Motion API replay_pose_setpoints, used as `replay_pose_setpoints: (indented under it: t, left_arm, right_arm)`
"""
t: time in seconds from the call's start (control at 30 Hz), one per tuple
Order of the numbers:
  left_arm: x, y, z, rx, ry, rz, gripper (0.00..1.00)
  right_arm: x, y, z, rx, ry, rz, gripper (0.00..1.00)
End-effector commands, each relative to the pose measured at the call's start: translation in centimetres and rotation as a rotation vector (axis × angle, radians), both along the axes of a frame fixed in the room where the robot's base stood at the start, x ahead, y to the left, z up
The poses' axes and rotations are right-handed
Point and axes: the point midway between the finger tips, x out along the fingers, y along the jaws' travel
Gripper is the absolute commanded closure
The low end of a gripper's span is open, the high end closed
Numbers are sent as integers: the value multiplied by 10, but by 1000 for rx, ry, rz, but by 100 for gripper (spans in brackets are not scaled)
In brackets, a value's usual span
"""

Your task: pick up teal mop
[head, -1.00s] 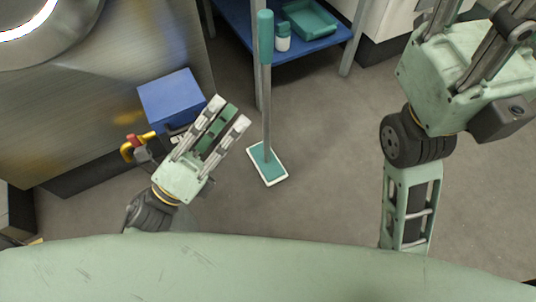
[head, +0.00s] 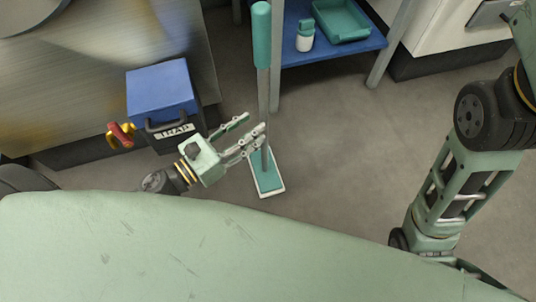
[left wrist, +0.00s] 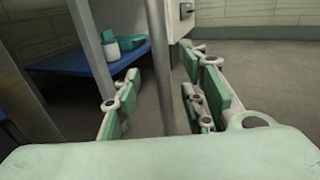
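The teal mop (head: 263,92) stands upright on the floor, with a teal grip at the top, a grey pole and a flat teal-and-white head (head: 267,178). My left gripper (head: 254,122) is at the lower part of the pole in the head view, with its fingers spread. In the left wrist view the pole (left wrist: 160,60) rises between the two open fingers of the left gripper (left wrist: 160,88). I see gaps between the pole and the fingers. My right arm is at the right edge of the head view; its gripper is out of frame.
A blue box labelled TRAP (head: 162,92) stands left of my left gripper, with a red and yellow object (head: 121,135) beside it. A blue shelf (head: 330,55) behind the mop holds a teal tray (head: 342,20) and a white bottle (head: 305,36). Floor to the right is clear.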

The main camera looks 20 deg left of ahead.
Motion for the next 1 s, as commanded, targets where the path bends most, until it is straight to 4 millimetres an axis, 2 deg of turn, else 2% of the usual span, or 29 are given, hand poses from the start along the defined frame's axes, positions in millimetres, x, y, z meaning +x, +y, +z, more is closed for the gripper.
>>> replay_pose_setpoints:
  t: [0.33, 0.67, 1.0]
  left_arm:
    - [38, -28, 4, -2, -2, -2, 62]
    - [43, -32, 4, -2, 0, 0, 62]
    - [42, -32, 4, -2, 0, 0, 92]
  right_arm:
    - [-11, 1, 2, -3, -35, -3, 60]
    - [-11, 1, 3, -2, -37, -2, 60]
    - [-11, 1, 3, -3, -37, -1, 60]
